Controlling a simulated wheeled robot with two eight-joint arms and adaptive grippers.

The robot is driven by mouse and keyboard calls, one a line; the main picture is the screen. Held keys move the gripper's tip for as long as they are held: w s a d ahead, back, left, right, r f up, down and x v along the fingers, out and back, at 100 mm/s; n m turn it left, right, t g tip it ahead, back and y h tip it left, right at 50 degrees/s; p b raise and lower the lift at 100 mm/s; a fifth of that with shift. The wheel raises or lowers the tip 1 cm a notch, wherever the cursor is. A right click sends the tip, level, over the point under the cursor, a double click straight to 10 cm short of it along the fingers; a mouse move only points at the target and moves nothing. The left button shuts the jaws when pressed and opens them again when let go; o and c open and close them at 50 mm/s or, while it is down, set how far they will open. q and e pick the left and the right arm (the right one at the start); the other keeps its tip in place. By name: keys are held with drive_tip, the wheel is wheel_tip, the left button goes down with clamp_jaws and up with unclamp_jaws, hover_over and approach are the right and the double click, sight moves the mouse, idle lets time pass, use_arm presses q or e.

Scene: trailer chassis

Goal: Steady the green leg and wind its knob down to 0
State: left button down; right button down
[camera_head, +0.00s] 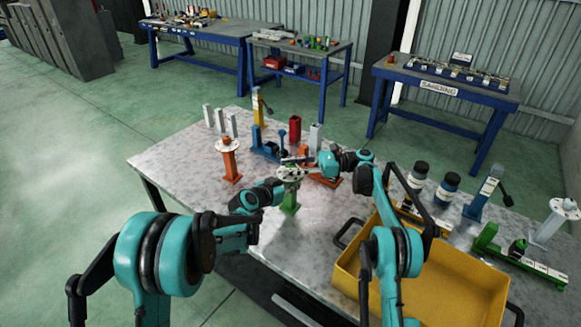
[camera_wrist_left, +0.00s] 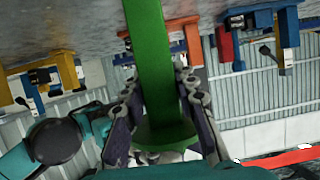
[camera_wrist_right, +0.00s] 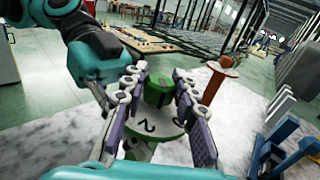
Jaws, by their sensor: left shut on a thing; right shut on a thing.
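The green leg (camera_head: 289,203) stands upright near the middle of the table, with a pale round dial (camera_head: 288,173) on top. In the left wrist view its green post (camera_wrist_left: 150,45) runs between the fingers of my left gripper (camera_wrist_left: 155,75), which is shut on it just by the round plate (camera_wrist_left: 165,135). In the right wrist view my right gripper (camera_wrist_right: 160,75) is shut on the green knob (camera_wrist_right: 157,91) from above. A black "2" shows on the dial plate (camera_wrist_right: 150,127) below the knob. The other dial marks are hidden or too small to read.
An orange leg with a dial (camera_head: 230,160) stands to the left of the green leg. Another orange part (camera_head: 325,181) and a blue piece (camera_head: 264,152) stand close behind. A yellow bin (camera_head: 440,275) fills the front right. The table's front left is clear.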

sight(291, 165)
drive_tip(key=shift+n+g, duration=0.4)
drive_tip(key=shift+g, duration=0.3)
drive_tip(key=c, duration=1.1)
unclamp_jaws()
drive_tip(key=shift+s, duration=0.1)
drive_tip(key=shift+c, duration=0.2)
wheel_tip(291, 165, up, 10)
drive_tip(key=shift+r, duration=0.1)
